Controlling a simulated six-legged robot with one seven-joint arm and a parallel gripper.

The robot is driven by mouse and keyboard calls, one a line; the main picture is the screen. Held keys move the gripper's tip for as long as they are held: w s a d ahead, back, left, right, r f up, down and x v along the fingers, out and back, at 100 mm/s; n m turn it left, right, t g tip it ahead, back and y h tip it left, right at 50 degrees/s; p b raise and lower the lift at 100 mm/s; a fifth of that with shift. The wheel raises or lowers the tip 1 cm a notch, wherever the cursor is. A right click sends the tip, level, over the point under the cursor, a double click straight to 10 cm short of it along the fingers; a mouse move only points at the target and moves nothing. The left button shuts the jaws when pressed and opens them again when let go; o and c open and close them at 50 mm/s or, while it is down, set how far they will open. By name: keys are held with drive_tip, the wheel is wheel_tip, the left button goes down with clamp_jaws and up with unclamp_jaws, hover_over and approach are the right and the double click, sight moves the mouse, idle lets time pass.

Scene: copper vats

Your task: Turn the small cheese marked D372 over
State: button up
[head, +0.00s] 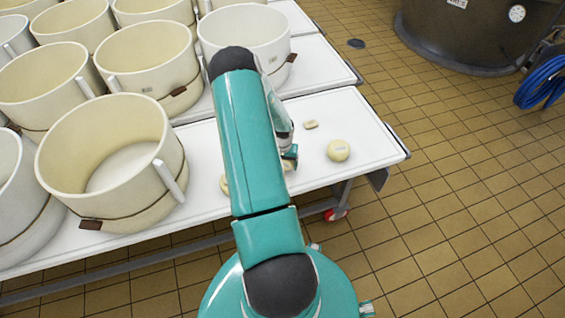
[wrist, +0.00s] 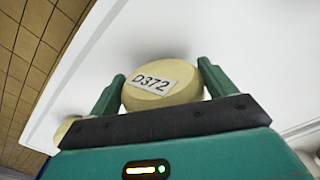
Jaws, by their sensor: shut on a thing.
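The small cheese marked D372 (wrist: 150,98) is pale yellow and round, with a white label facing the wrist camera. My gripper (wrist: 161,72) is shut on it, one green finger on each side. The cheese looks tilted against the white table top (wrist: 215,30); whether it touches the table is unclear. In the head view my arm hides most of the gripper. A pale piece (head: 289,165) shows beside the arm there, and I cannot tell if it is the held cheese.
A round cheese (head: 338,150) and a smaller piece (head: 310,125) lie right of my arm. Another cheese (head: 223,185) is partly hidden at its left. Several cream tubs (head: 115,205) crowd the left. The table's right edge (head: 398,140) is near; tiled floor lies beyond.

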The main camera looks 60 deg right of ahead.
drive_tip(key=shift+f, duration=0.3)
idle(0.4)
drive_tip(key=o, duration=1.1)
drive_tip(key=shift+o, duration=0.2)
wheel_tip(320, 180, up, 14)
drive_tip(key=shift+f, duration=0.1)
